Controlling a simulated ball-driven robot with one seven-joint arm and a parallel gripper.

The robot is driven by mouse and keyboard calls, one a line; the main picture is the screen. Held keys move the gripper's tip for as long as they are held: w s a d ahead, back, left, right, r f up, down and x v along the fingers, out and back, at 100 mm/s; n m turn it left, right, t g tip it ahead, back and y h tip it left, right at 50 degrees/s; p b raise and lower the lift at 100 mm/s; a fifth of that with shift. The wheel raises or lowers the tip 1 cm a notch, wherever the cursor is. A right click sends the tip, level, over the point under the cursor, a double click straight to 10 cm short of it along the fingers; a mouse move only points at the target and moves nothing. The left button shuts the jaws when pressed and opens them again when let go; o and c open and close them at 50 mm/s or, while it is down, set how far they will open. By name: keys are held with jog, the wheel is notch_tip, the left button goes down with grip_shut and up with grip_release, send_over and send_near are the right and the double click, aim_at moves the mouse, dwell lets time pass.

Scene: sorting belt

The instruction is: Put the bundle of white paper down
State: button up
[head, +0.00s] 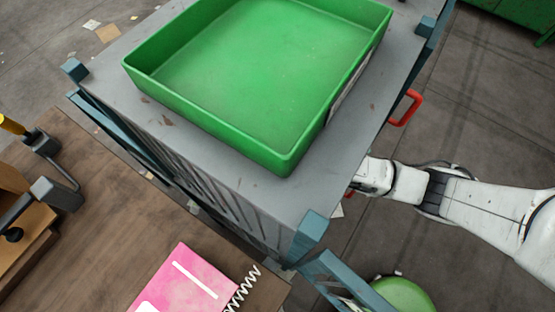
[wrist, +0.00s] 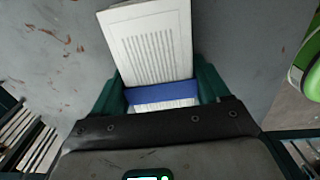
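The bundle of white paper (wrist: 150,40) shows in the wrist view, with printed lines on its face and a blue band (wrist: 162,93) around it. My gripper (wrist: 160,88) has its dark green fingers on both sides of the bundle, at the band, and is shut on it. The bundle sticks out beyond the fingertips, slightly tilted, in front of a grey, rust-spotted surface. Whether it touches that surface I cannot tell. In the head view the gripper and bundle are hidden behind the right edge of the grey metal stand (head: 335,190); only my white arm shows.
An empty green tray (head: 235,75) sits on top of the stand. A red handle (head: 406,108) sticks out at the stand's right side. A wooden table (head: 110,230) with a pink notebook (head: 188,280) is at lower left. A green round object (head: 403,294) is at lower right.

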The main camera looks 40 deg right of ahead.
jog(key=o, duration=0.4)
jog(key=shift+r+p, duration=0.35)
jog(key=shift+r, duration=3.7)
